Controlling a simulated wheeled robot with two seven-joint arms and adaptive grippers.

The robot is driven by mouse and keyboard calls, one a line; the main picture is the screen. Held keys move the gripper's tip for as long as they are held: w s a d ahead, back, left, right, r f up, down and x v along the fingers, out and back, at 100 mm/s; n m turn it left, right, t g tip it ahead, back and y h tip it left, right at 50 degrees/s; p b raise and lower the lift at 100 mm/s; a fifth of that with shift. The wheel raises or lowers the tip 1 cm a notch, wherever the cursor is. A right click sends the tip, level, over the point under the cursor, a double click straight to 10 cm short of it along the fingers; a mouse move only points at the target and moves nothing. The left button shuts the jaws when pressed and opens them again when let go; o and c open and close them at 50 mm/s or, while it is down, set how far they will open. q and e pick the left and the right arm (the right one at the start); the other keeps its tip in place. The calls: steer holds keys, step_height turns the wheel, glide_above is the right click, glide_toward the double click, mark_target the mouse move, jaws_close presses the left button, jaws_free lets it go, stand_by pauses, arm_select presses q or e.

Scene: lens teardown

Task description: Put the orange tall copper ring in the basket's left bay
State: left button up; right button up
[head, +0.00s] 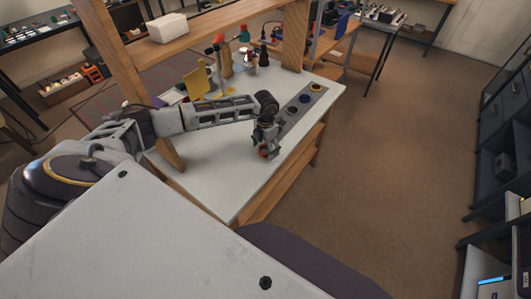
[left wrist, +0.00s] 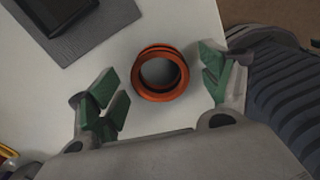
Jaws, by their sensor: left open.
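The orange copper ring (left wrist: 160,73) stands on the white tabletop in the left wrist view, its round opening facing the camera. In the head view a small orange patch of it (head: 263,154) shows at the fingers of my left gripper (head: 267,153). In the left wrist view my left gripper (left wrist: 166,92) is open, with one green-padded finger on each side of the ring and gaps between. I cannot make out the basket or its left bay in either view. My right gripper is not in view.
Tools and a yellow panel (head: 197,82) stand at the back left. A wooden shelf (head: 200,32) spans above. The front tabletop (head: 215,185) is clear.

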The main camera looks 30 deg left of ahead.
arm_select(q)
steer(key=shift+f, duration=0.25)
steer(key=c, duration=1.2)
steer(key=shift+r, duration=0.1)
steer(key=shift+r+b, duration=0.5)
steer(key=shift+r, duration=4.45)
